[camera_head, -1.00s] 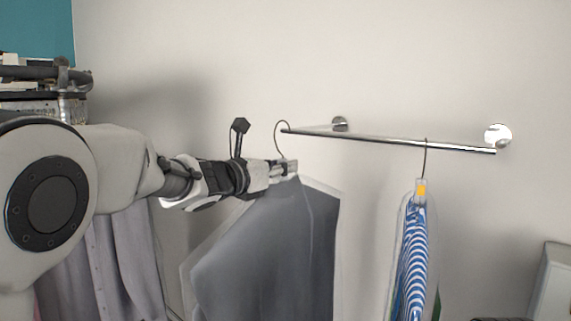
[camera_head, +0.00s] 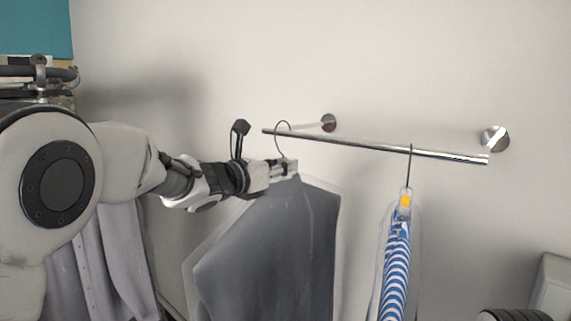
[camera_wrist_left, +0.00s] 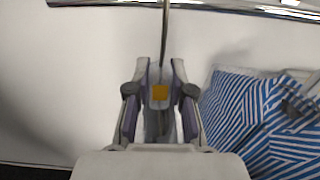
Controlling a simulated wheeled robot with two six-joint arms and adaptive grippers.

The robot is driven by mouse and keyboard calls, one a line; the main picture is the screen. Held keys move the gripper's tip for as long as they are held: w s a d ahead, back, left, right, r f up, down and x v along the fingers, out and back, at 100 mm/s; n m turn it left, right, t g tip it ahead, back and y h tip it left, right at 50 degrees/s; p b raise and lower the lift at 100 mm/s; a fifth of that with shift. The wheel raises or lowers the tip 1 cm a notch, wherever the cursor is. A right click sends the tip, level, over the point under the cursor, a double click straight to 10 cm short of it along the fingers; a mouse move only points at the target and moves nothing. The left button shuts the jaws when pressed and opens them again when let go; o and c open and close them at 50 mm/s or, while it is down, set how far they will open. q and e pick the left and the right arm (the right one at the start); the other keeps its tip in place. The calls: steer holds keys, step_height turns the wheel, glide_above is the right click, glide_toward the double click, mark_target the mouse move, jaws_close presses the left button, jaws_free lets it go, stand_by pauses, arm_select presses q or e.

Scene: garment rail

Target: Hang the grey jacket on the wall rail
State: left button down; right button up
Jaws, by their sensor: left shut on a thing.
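The grey jacket (camera_head: 265,250), under a clear cover, hangs from a hanger with a thin dark hook (camera_head: 278,143). My left gripper (camera_head: 288,167) is shut on the hanger's neck, just above the jacket's shoulders. The wall rail (camera_head: 350,144) is a chrome bar. The hook's curve overlaps the bar near its left end in the head view; I cannot tell whether it rests on it. My right gripper is not in view.
A blue-and-white striped garment (camera_head: 397,270) hangs on the rail to the right; it also shows in the left wrist view (camera_wrist_left: 250,115). Lilac-grey shirts (camera_head: 110,260) hang at the lower left behind my arm. The bar between hook and striped garment is clear.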

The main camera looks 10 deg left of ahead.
arm_select(q)
steer(key=shift+r, duration=0.15)
steer(key=shift+s+a+r, duration=0.1)
steer(key=shift+a, duration=0.05)
steer(key=shift+d+r+b, duration=0.1)
steer(key=shift+d+b, duration=0.1)
steer(key=shift+b, duration=0.1)
steer(key=shift+w+d, duration=0.1)
steer(key=shift+w, duration=0.1)
steer(key=shift+s, duration=0.1)
steer(key=shift+s+a+b, duration=0.1)
steer(key=shift+a+b, duration=0.1)
steer(key=shift+b, duration=0.25)
steer(key=shift+r, duration=0.1)
steer(key=shift+d, duration=0.1)
